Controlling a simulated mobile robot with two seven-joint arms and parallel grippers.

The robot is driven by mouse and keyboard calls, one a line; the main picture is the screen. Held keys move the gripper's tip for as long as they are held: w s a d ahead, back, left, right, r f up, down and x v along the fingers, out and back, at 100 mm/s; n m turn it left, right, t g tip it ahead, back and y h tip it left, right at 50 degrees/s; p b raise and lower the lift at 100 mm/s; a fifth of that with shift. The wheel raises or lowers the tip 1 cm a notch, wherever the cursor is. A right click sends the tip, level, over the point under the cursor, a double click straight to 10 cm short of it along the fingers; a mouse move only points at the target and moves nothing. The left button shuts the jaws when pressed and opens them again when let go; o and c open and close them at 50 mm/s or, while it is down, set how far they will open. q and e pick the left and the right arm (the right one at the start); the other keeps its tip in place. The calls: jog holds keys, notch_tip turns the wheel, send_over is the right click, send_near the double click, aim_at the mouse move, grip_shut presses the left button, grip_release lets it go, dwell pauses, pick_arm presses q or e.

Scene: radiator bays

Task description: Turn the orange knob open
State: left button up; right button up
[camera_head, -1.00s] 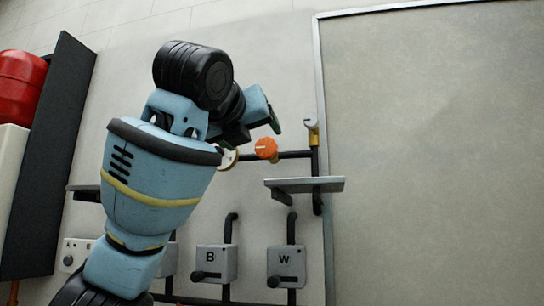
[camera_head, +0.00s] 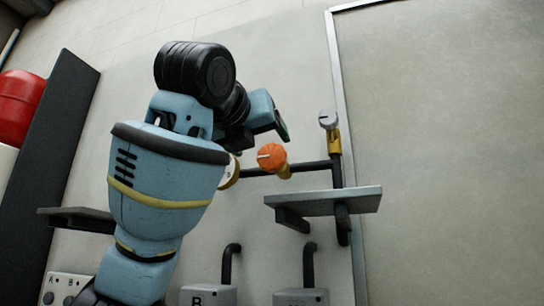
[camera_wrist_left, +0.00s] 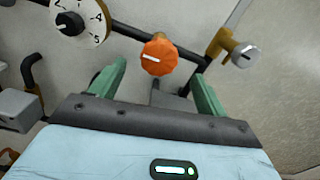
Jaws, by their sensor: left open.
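The orange knob (camera_head: 271,157) sits on a black pipe on the wall, with a pale pointer line across its face. In the left wrist view the orange knob (camera_wrist_left: 159,57) lies ahead of and between the two green fingers, with its line roughly level. My left gripper (camera_wrist_left: 160,85) is open and empty, its fingers spread to either side below the knob and apart from it. In the head view my left gripper (camera_head: 282,128) is mostly hidden behind its wrist, just above and left of the knob. My right gripper is in no view.
A white numbered dial (camera_wrist_left: 78,22) is left of the knob. A grey-capped brass valve (camera_head: 328,121) is on the right. A grey shelf (camera_head: 322,201) juts out below the knob. Lettered grey boxes (camera_head: 208,296) are lower down. A red tank (camera_head: 18,108) is far left.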

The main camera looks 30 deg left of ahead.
aim_at(270, 155)
pick_arm(q)
jog(key=x, duration=0.8)
jog(key=shift+f, duration=0.15)
jog(key=c, duration=1)
